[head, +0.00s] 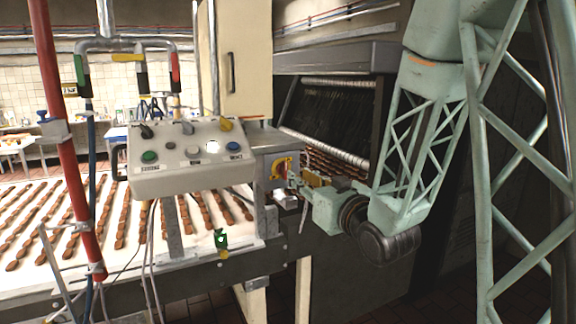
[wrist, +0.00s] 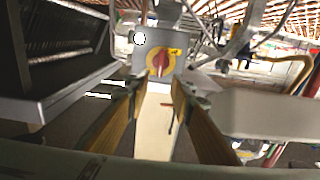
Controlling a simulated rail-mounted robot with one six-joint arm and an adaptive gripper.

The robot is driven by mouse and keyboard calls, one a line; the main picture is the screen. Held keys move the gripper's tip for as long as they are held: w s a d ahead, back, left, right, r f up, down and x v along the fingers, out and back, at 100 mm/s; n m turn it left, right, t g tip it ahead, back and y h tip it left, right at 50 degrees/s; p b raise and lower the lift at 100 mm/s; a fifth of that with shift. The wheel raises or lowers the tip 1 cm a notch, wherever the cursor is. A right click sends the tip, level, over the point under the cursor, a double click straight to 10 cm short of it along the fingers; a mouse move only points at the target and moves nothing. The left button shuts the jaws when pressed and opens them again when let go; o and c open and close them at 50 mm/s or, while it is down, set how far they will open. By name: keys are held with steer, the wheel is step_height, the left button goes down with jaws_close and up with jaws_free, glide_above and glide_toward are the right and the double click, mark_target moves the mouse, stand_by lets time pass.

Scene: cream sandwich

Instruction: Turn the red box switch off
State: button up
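The red box switch (wrist: 160,63) is a red rotary knob on a round yellow plate, on the face of a grey metal box (wrist: 143,42). Its red handle stands about upright in the wrist view. In the head view the switch's yellow plate (head: 281,167) shows on the box at the right end of the control panel, partly hidden. My gripper (wrist: 159,84) is open, its two yellowish fingers spread apart and pointing at the knob. The knob appears between and beyond the fingertips; I cannot tell whether they touch it. In the head view my gripper (head: 297,181) is close in front of the box.
A control panel (head: 190,177) with buttons and levers stands left of the box. A conveyor (head: 130,262) with rows of brown bars runs below it. A dark oven-like machine (head: 330,115) stands behind my arm. A red post (head: 72,150) rises at the left.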

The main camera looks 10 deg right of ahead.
mark_target(286, 167)
steer(key=shift+p+x, duration=1.6)
steer(key=shift+p, duration=2.3)
steer(key=shift+p+x, duration=0.6)
steer(key=shift+x, duration=2.15)
steer(key=shift+c, duration=0.6)
jaws_close()
